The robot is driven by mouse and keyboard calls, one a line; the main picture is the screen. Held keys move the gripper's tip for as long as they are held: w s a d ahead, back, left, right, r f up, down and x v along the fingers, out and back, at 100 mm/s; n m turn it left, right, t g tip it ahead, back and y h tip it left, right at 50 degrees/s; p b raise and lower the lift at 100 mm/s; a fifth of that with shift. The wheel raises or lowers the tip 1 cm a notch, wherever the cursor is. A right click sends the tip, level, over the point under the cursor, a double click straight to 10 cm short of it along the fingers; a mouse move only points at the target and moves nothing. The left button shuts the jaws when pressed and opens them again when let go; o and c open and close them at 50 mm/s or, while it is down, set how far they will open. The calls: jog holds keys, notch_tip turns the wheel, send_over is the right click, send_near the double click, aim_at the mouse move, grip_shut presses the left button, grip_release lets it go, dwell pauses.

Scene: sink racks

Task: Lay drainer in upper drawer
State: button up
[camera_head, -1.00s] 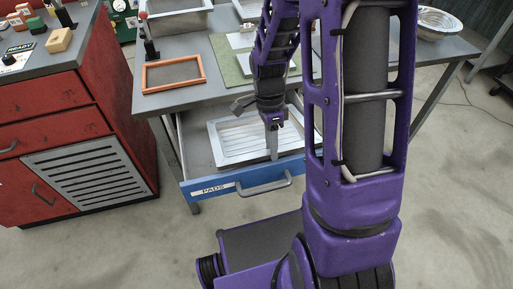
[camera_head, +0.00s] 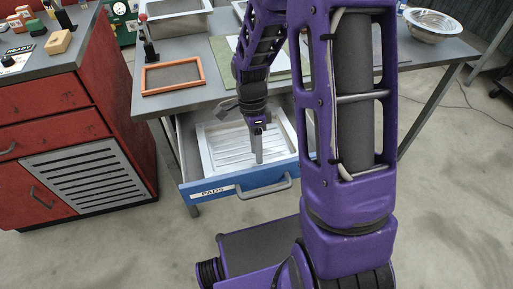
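The drainer (camera_head: 222,154) is a pale, ribbed, shallow tray lying flat within the open upper drawer. The drawer has a blue front (camera_head: 240,188) labelled PADS and a grey handle. My gripper (camera_head: 259,160) points down at the drainer's front part, just behind the drawer front. Only one finger shows clearly, and the gap between the fingers is hidden. The drainer has shifted along with my gripper, so it looks held by its front rim. The drainer's right end is close to my arm, and its lowest edge is hidden by the drawer front.
The grey worktop (camera_head: 190,104) above the drawer bears an orange-framed screen (camera_head: 173,91), a green mat (camera_head: 222,50) and a metal basin (camera_head: 178,27). A metal bowl (camera_head: 432,38) stands at the far right. A red cabinet (camera_head: 75,105) stands to the left.

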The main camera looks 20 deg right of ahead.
jog(key=p+v, duration=0.2)
jog(key=v, duration=1)
jog(key=shift+r+p, duration=0.15)
jog(key=shift+p, duration=0.15)
